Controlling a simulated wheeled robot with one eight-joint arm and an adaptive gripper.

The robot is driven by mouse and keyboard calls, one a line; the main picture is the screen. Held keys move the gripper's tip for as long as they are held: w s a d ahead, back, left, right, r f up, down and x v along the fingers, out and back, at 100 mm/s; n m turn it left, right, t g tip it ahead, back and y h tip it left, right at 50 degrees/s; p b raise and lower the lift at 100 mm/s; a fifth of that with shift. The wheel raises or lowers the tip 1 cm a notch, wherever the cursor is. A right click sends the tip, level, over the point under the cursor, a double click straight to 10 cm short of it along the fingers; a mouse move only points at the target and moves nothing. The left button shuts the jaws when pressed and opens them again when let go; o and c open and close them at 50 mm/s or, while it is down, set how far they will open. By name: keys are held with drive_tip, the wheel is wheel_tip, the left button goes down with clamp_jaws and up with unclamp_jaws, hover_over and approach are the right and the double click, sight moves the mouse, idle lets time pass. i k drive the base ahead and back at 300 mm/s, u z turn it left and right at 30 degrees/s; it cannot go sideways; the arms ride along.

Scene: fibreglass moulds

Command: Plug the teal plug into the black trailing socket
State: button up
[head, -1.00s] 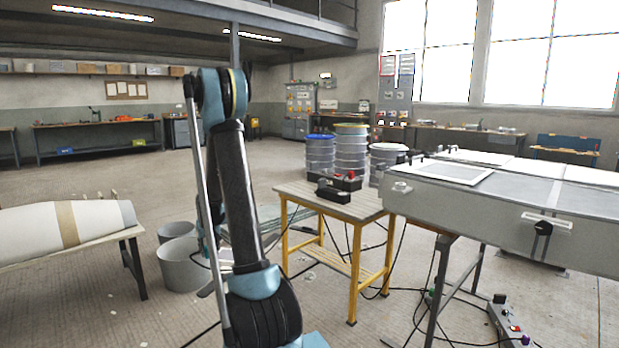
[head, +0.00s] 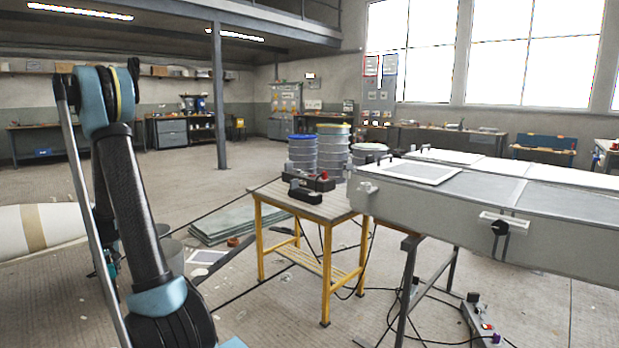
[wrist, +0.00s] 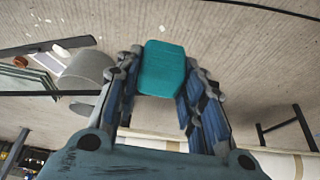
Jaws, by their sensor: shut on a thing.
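The teal plug (wrist: 163,70) is between the two fingers of my gripper (wrist: 165,58) in the wrist view, above the concrete floor. My gripper is shut on it. Its pins or front face cannot be made out. In the head view my arm stands at the left; its gripper end is mostly hidden behind the arm. Two dark blocks lie on the yellow-legged table: a long black block with a red part (head: 307,181) and a smaller black block in front (head: 305,194). Which one is the trailing socket is too small to tell. The plug is well apart from both.
The yellow table (head: 267,191) stands mid-view, beside a large grey mould bench (head: 435,217). A grey power strip (head: 478,318) and cables lie on the floor at right. Glass sheets (head: 235,221) lie left of the table. A grey bucket (wrist: 86,70) shows in the wrist view.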

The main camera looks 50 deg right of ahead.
sight(308, 196)
drive_tip(key=z, duration=0.1)
drive_tip(key=k, duration=1)
drive_tip(key=z, duration=1.6)
drive_tip(key=i, duration=0.5)
drive_tip(key=z, duration=0.1)
